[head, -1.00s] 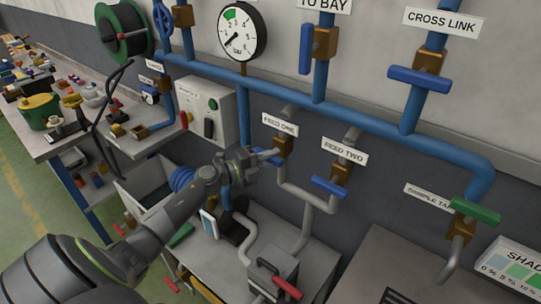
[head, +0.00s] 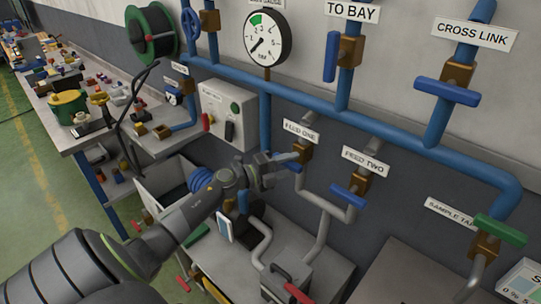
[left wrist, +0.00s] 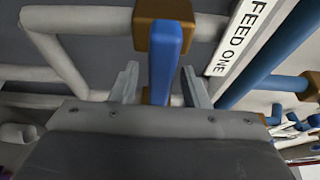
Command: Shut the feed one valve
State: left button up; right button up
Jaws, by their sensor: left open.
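The feed one valve has a brass body (head: 305,151) and a blue lever (head: 288,158), under the FEED ONE label (head: 301,132). In the head view the lever points left, toward my left gripper (head: 272,168), which partly covers it. In the left wrist view the blue lever (left wrist: 166,62) runs from the brass body (left wrist: 165,11) down between the two fingers of my left gripper (left wrist: 160,85). The fingers are open, one on each side, with visible gaps. The lever's near end is hidden behind the gripper body. My right gripper is not in view.
The feed two valve with its blue lever (head: 348,197) sits just right. Grey pipes (head: 325,225) run below. A switch box (head: 224,116) is on the wall to the left.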

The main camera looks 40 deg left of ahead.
pick_arm(q)
jog(key=b+v, duration=0.4)
jog(key=v, duration=1.3)
dwell(0.5)
